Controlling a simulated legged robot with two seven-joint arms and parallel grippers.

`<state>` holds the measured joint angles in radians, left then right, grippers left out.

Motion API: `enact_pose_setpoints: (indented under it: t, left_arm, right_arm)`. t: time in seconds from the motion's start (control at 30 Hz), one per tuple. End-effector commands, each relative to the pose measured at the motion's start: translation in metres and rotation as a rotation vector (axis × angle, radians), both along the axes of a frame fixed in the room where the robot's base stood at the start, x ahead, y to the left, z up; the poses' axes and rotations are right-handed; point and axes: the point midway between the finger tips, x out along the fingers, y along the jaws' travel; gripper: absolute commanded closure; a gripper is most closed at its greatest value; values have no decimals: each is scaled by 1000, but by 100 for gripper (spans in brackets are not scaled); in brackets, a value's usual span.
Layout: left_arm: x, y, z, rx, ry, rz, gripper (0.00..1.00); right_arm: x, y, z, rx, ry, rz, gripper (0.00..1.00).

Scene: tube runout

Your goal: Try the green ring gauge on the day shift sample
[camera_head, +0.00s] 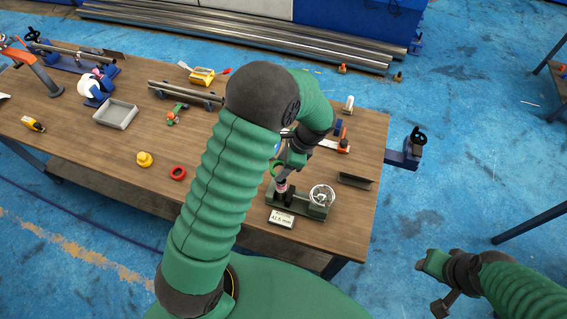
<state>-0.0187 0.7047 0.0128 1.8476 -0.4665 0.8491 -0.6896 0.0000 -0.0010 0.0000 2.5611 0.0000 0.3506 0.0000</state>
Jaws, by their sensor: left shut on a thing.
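My left gripper (284,168) reaches down over the right part of the workbench and is shut on the green ring gauge (276,168), which shows only partly beside the fingers. Just below it is a dark green measuring stand (314,211) with a round silver dial and a short upright pinkish post (281,187). The ring appears above the post; I cannot tell if they touch. Two tubes rest on supports: one at the back left (75,50), one at the back middle (185,93). I cannot tell which is the day shift sample. My right arm's end (445,300) hangs right of the bench; its finger opening is unclear.
A red ring (178,172) and a yellow ring (145,159) lie on the workbench (110,150). A label reading 41.6 mm (281,218) stands at the front. A grey tray (115,114) sits at left, and a blue vise (405,155) projects from the right edge.

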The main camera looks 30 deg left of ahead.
Motion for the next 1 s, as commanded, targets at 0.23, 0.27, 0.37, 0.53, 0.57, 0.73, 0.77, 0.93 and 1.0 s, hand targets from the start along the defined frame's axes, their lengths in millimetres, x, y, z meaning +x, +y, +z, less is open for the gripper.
enact_pose_setpoints:
  t: [0.23,0.27,0.37,0.53,0.57,0.73,0.77,0.93,1.0]
  left_arm:
    - [2,0,-23,1,3,0,92]
    - [3,0,-27,1,3,0,92]
    - [2,0,-40,1,2,-1,92]
    - [0,0,-55,1,1,-1,92]
    - [1,0,-56,1,1,-1,92]
    - [2,0,-56,1,1,-1,92]
    - [3,0,-56,1,1,-1,92]
    - [2,0,-56,0,1,0,92]
    - [2,0,-56,1,0,0,92]
  right_arm:
    - [1,0,-12,0,0,0,60]
    - [1,0,-15,0,0,0,60]
    - [1,0,-23,0,0,0,60]
    - [1,0,-32,0,0,0,60]
    - [1,0,-32,0,0,0,60]
    - [1,0,-31,0,-1,0,60]
    - [1,0,-31,0,-1,0,60]
    - [1,0,-31,0,-1,0,60]
    - [1,0,-31,0,-1,0,60]
